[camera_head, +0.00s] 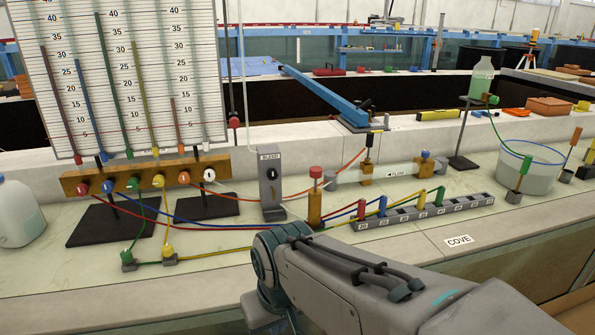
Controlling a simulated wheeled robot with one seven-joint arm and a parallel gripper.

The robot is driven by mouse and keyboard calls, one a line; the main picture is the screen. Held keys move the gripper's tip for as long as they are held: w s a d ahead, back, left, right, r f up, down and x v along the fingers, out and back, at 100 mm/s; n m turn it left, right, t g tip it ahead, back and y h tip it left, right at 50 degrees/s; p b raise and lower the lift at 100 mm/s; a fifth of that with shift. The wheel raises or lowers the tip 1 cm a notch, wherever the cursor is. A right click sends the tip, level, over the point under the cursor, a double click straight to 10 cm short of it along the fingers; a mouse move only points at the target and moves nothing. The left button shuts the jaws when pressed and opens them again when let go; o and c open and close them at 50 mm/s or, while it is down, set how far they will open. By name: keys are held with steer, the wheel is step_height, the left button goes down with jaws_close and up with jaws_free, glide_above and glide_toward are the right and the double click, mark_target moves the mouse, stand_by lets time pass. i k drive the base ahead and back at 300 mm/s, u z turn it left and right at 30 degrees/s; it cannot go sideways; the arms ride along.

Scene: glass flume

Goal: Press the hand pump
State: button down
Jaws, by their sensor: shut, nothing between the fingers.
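A brass-coloured post with a red cap (316,193), which looks like the hand pump, stands upright on the pale bench top near the middle of the head view. Its cap appears raised above the body, with a thin stem between. My grey arm reaches in from the lower right, and its bent joint is just in front of and below the post. The arm appears apart from the cap. My gripper is not in view; the arm goes down out of the picture at the bottom.
A grey "BLEED" box (271,187) stands left of the post. A grey numbered strip (425,212) with coloured fittings lies to its right. Several coloured tubes cross the bench from a wooden manifold (75,184). A water bucket (543,172) stands at the right.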

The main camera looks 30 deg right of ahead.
mark_target(315, 172)
steer(key=k, duration=0.75)
steer(key=z, duration=0.45)
steer(key=i, duration=0.4)
steer(key=z, duration=0.6)
steer(key=i, duration=1.15)
steer(key=u, duration=0.65)
